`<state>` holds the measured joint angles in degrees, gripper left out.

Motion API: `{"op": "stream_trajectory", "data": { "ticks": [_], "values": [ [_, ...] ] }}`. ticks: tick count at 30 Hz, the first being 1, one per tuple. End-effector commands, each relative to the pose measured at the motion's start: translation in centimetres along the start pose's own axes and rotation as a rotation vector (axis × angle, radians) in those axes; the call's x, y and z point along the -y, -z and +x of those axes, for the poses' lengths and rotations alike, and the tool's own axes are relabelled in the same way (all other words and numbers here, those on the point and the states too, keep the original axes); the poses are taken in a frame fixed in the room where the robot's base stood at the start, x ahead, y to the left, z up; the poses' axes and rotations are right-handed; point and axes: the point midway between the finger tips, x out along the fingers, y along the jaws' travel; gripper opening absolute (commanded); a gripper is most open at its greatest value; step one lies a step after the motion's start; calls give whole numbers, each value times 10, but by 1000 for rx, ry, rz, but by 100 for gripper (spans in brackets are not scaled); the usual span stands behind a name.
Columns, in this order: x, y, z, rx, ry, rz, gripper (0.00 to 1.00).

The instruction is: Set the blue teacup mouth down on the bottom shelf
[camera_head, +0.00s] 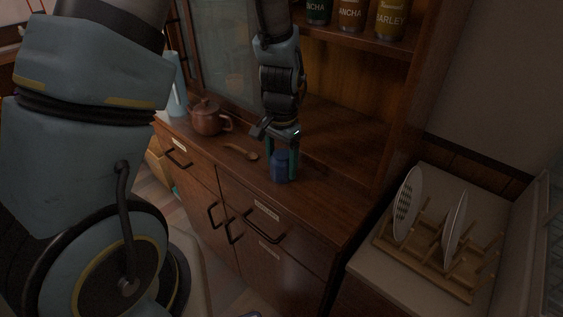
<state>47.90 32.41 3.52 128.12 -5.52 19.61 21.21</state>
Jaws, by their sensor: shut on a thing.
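The blue teacup (280,168) is at the lower end of my gripper (282,152), over or on the front part of the wooden cabinet's bottom shelf (321,200). My gripper points down and is shut on the teacup. The cup's upper part is partly hidden by the fingers. I cannot tell which way its mouth faces or whether it touches the shelf.
A brown teapot (206,118) and a wooden spoon (241,151) lie on the same shelf to the left. Several jars (351,14) stand on the upper shelf. A wooden dish rack (427,262) with plates (407,203) is at right. Shelf room right of the cup is clear.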

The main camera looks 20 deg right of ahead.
Motion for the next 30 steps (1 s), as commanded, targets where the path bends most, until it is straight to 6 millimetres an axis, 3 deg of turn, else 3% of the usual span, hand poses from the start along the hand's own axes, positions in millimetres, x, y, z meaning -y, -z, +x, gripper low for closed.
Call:
{"op": "stream_trajectory", "data": {
  "ticks": [1, 2, 8, 20, 30],
  "values": [
    [0, 0, 2, 0, 0, 0, 10],
    [0, 0, 2, 0, 0, 0, 76],
    [0, 0, 1, 0, 0, 0, 98],
    [0, 1, -8, -3, 1, 1, 100],
    [0, 1, -68, -6, 1, 1, 100]
  ]
}}
